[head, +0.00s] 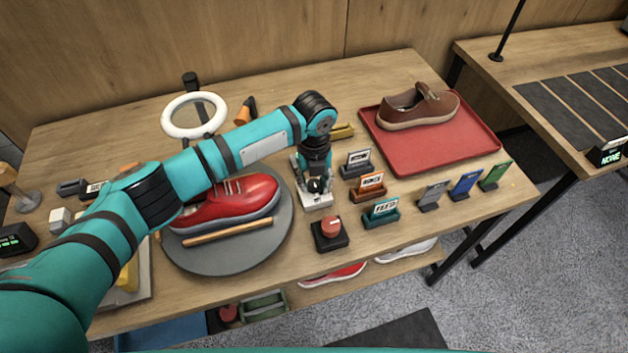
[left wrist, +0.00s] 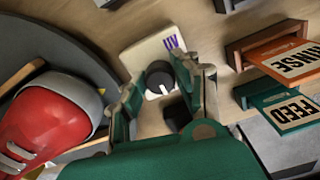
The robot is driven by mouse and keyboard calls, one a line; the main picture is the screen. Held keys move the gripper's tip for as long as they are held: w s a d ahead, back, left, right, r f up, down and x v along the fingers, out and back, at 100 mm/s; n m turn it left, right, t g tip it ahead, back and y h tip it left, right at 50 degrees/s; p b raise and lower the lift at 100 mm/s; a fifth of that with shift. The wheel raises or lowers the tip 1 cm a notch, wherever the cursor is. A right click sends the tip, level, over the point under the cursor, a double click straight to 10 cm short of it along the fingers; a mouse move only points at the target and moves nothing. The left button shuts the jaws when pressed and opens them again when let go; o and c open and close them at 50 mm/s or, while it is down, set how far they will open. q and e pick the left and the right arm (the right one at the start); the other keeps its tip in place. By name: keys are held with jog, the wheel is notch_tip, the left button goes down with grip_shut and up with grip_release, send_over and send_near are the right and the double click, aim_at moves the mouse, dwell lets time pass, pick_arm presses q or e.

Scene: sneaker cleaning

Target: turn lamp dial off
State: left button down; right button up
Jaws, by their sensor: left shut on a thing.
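The lamp dial is a black round knob (left wrist: 159,74) with a white mark, on a white plate (left wrist: 143,53) lettered "UV" in the left wrist view. The mark points toward the bottom of that view. In the head view the pale plate (head: 318,202) lies on the table right of the red shoe. My left gripper (head: 317,184) reaches down over it from above and is shut on the knob, one finger on each side. A white ring lamp (head: 167,118) stands at the back left; I cannot tell whether it is lit. My right gripper is not in view.
A red sneaker (head: 232,203) rests on a round grey mat (head: 228,262) left of the plate. A red button on a black base (head: 330,238) is just in front. Several small label cards (head: 372,187) stand to the right. A brown shoe (head: 418,108) sits on a red tray (head: 455,143).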

aim_at(314, 183)
pick_arm(q)
jog(key=c, duration=1)
grip_release()
notch_tip(314, 183, up, 12)
jog(key=shift+r, duration=0.1)
